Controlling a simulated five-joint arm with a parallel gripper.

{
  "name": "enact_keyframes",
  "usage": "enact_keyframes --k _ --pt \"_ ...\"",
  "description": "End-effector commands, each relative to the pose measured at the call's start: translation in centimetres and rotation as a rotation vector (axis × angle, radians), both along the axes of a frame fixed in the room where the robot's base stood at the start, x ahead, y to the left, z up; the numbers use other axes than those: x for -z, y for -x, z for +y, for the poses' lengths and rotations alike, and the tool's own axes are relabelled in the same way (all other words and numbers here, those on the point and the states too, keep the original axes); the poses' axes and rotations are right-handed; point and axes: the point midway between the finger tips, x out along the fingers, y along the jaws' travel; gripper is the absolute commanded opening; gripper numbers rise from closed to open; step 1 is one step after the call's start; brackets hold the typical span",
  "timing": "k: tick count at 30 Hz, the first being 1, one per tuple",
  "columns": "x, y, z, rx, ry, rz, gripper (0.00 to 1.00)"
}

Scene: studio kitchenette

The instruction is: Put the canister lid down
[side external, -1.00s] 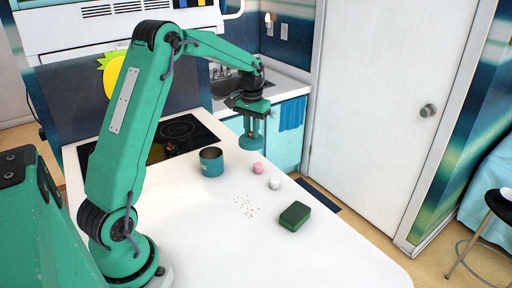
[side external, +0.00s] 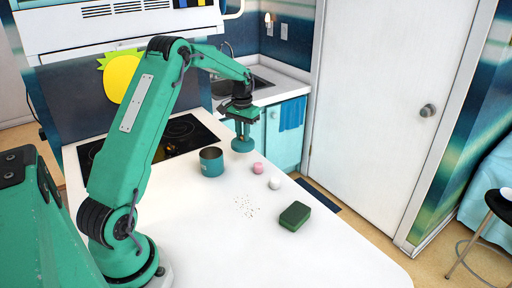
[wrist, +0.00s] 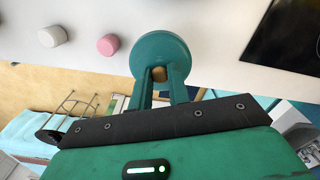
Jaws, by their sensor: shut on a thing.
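The round teal canister lid (side external: 242,146) hangs level under my gripper (side external: 242,131) in the side view. In the wrist view, the fingers of my gripper (wrist: 160,80) are shut on the small tan knob of the lid (wrist: 160,46). The open teal canister (side external: 211,163) stands upright on the white counter, to the left of the lid and apart from it. I cannot tell exactly how high the lid is above the counter.
A pink piece (side external: 257,168) and a white piece (side external: 274,183) stand right of the canister. A dark green block (side external: 295,215) and some crumbs (side external: 245,207) lie nearer. The black cooktop (side external: 178,133) is behind left.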

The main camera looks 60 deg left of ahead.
Motion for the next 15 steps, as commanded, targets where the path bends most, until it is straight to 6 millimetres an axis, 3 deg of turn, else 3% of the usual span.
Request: enact_keyframes --k 7,15 --pt "2.3 0.3 3.8 -0.002 0.001 0.001 0.00" --pt "3.1 0.4 5.2 0.000 0.001 0.001 0.00"
